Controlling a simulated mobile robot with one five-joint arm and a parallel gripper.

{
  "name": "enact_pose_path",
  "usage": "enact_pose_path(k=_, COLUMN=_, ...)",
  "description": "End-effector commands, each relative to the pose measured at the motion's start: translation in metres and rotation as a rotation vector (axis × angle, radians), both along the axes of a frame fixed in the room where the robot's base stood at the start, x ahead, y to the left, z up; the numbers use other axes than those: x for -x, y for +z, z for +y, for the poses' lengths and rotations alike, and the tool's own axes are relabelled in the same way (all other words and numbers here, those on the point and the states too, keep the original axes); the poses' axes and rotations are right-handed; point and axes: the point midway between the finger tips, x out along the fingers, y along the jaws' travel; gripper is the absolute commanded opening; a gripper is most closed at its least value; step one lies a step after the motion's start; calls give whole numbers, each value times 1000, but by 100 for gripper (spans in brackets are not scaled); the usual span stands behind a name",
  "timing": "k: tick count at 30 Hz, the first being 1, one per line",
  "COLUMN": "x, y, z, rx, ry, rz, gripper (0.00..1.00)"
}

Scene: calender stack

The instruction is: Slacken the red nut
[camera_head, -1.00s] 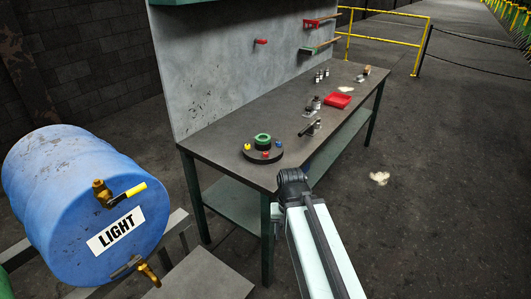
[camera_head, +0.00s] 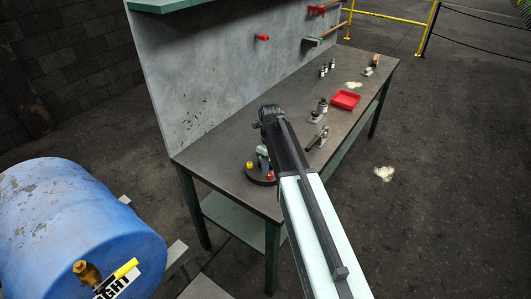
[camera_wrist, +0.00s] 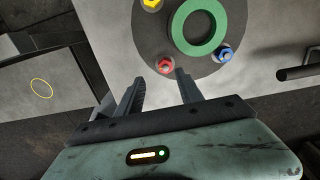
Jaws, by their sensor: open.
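The red nut (camera_wrist: 165,65) sits on the near rim of a dark round flange (camera_wrist: 190,72) on the workbench. In the wrist view the flange also bears a green ring (camera_wrist: 180,32), a yellow nut (camera_wrist: 152,4) and a blue nut (camera_wrist: 225,54). My gripper (camera_wrist: 158,80) is open and empty. Its two fingers point toward the flange, and the red nut shows between and just beyond their tips. In the head view the red nut (camera_head: 270,176) and yellow nut (camera_head: 249,165) show, while my arm hides much of the flange.
The workbench (camera_head: 210,161) carries a red tray (camera_head: 346,99), small bottles and a black-handled tool (camera_head: 318,138) to the right of the flange. A grey back panel (camera_head: 210,80) stands behind. A blue barrel (camera_head: 75,225) lies at the lower left.

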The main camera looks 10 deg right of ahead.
Motion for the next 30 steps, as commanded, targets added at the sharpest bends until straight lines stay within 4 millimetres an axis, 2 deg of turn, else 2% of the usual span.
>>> enact_pose_path(k=1, x=-7, y=16, z=-3, rx=0, ry=-3, rz=0, gripper=44)
enact_pose_path(k=4, x=-7, y=25, z=-6, rx=0, ry=-7, rz=0, gripper=44)
enact_pose_path(k=9, x=-6, y=30, z=-6, rx=0, ry=-5, rz=0, gripper=44)
enact_pose_path(k=14, x=-6, y=26, z=-4, rx=0, ry=-3, rz=0, gripper=44)
enact_pose_path(k=20, x=-6, y=4, z=-2, rx=0, ry=1, rz=0, gripper=44)
enact_pose_path(k=27, x=-5, y=-39, z=0, rx=0, ry=4, rz=0, gripper=44)
enact_pose_path(k=30, x=-6, y=-50, z=0, rx=0, ry=4, rz=0, gripper=44)
